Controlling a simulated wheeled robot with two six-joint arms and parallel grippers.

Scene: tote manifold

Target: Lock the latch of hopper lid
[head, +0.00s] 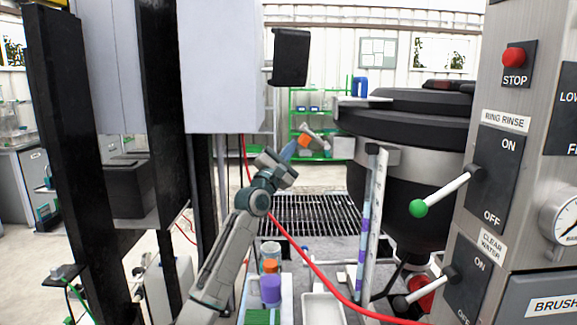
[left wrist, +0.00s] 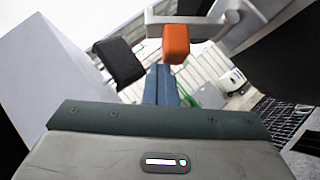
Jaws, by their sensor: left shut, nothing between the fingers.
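The hopper (head: 385,200) stands right of centre in the head view, with its black lid (head: 405,125) down on top. The latch's orange grip (head: 304,141) sits on a grey lever at the lid's left side. In the left wrist view the orange grip (left wrist: 176,43) hangs from the grey lever (left wrist: 215,20). My left gripper (head: 288,152) is shut and empty, its blue fingers just beside and below the orange grip. In the left wrist view the fingertips (left wrist: 161,70) are close to it; I cannot tell whether they touch. My right gripper is not in view.
A large pale box (head: 222,70) and black posts are at the left. A black block (head: 291,57) hangs above the gripper. A red hose (head: 310,255) crosses below, over a dark grating (head: 310,215).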

